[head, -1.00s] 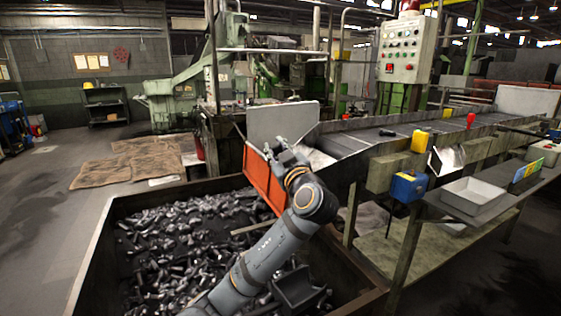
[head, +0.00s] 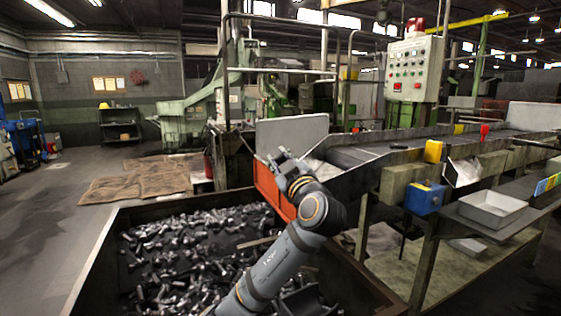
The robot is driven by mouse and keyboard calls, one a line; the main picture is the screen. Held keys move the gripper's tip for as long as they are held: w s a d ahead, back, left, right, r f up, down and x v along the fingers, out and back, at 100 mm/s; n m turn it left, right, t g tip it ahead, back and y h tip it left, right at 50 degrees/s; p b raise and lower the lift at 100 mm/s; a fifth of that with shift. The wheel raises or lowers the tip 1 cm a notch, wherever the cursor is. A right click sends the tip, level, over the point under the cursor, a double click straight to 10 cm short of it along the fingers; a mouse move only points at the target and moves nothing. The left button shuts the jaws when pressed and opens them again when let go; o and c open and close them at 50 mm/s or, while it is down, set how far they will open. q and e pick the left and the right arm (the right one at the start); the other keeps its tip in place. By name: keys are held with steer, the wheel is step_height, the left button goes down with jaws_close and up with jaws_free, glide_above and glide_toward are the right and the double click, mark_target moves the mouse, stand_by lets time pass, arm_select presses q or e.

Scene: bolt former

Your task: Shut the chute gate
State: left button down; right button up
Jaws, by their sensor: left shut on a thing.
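The chute gate, an orange panel (head: 268,186), hangs at the left end of the chute (head: 342,174), over the edge of the bolt bin. My left gripper (head: 268,161) is at the panel's upper edge, below a light grey plate (head: 291,132). It is shut on the gate, though the arm and gripper body hide the exact contact and much of the panel's right part. My right gripper is not in view.
A dark bin (head: 112,228) full of loose bolts lies under my left arm. A yellow box (head: 433,151), a blue box (head: 424,197) and a white tray (head: 490,209) are along the conveyor at the right. Open floor lies at the left.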

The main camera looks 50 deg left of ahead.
arm_select(q)
steer(key=shift+f, duration=0.25)
steer(key=c, duration=1.1)
jaws_free()
steer(key=shift+s, duration=0.1)
steer(key=shift+r, duration=0.15)
step_height(320, 180, up, 10)
steer(key=shift+f, duration=0.1)
